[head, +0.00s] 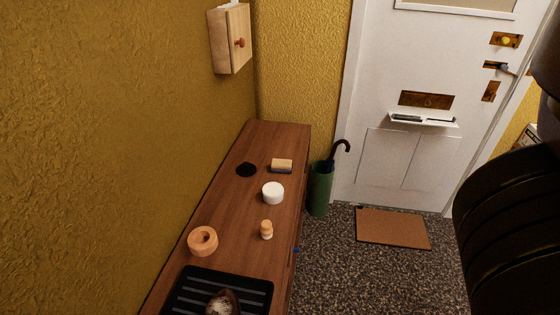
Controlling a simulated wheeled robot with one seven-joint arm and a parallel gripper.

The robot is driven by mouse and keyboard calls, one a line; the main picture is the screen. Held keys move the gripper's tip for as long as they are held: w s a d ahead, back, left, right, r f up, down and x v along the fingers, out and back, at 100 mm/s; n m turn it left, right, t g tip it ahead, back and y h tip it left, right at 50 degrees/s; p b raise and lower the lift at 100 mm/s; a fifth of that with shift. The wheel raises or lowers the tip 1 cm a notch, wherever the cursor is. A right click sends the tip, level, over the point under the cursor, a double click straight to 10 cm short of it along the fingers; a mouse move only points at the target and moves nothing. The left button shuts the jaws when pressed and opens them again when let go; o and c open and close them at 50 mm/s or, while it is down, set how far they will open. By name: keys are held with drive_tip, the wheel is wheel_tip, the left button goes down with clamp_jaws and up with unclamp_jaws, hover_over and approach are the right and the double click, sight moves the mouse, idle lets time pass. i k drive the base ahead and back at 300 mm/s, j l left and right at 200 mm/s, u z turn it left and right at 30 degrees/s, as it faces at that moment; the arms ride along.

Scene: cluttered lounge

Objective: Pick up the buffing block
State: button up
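The buffing block appears to be the small tan block with a dark underside (282,164). It lies on the far part of the long brown wooden cabinet top (240,215), near its right edge. Nothing covers it. My gripper is not in view. A large dark part at the right edge of the head view looks like my own arm.
Closer stand a small wooden bottle (266,229), a wooden ring (203,240) and a black tray (188,294). A green umbrella stand (319,190) is beside the cabinet's far right end.

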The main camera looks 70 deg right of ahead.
sight(285, 166)
drive_tip(key=z, duration=1.45)
